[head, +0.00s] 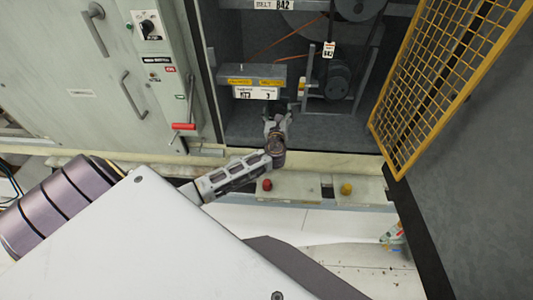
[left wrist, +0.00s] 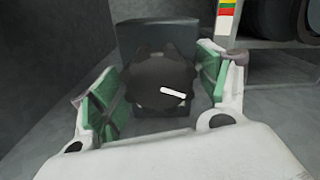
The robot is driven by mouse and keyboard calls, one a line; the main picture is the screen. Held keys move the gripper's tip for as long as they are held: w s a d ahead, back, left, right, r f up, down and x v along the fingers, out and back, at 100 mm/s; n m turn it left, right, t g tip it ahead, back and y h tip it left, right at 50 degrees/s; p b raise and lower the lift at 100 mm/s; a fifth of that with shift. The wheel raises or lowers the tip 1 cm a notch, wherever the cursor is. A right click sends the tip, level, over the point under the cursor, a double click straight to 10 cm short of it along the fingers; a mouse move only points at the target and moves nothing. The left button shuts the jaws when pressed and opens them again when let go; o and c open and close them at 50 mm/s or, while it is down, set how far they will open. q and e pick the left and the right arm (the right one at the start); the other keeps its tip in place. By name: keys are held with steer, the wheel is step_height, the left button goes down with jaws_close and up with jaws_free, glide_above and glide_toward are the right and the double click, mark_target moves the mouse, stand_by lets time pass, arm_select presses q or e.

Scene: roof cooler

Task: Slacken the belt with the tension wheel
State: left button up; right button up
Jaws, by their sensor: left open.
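The tension wheel (left wrist: 158,88) is a dark, lobed knob with a white mark on its face, in front of a dark block in the left wrist view. My left gripper (left wrist: 158,76) is open, with one green-padded finger on each side of the wheel. I cannot tell whether either pad touches it. In the head view my left gripper (head: 277,122) reaches into the bottom of the open cabinet and hides the wheel. My right gripper is not in view.
A yellow mesh door (head: 450,75) stands open at the right. A shelf with labels (head: 252,80) is above my gripper. A dark motor (head: 335,82) and a coloured scale (left wrist: 228,10) are close by on the right. A red handle (head: 184,127) is on the left panel.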

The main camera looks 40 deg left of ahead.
arm_select(q)
steer(key=shift+m+p, duration=0.7)
steer(key=shift+m, duration=0.8)
steer(key=shift+v, duration=0.8)
steer(key=b+v, duration=0.2)
steer(key=v, duration=1)
steer(key=shift+s+d+f+n+g+h, duration=0.2)
steer(key=shift+s+f+n+g+h, duration=0.35)
steer(key=shift+s+f+n+g, duration=2.1)
steer(key=shift+w+d+f+n+t+h, duration=0.4)
steer(key=shift+f+n, duration=0.95)
steer(key=shift+f, duration=3.2)
steer(key=shift+s+a+f+n+g+h, duration=0.1)
steer(key=shift+s+f+n+g+h, duration=0.55)
steer(key=shift+s+f+n+g, duration=2.05)
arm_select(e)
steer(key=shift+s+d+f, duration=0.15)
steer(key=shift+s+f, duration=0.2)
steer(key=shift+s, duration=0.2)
arm_select(q)
steer(key=w+f+t, duration=0.1)
steer(key=w+f+m+t, duration=0.1)
steer(key=shift+w+t, duration=0.25)
steer(key=shift+t, duration=0.1)
steer(key=shift+d+r, duration=0.1)
steer(key=shift+d, duration=0.05)
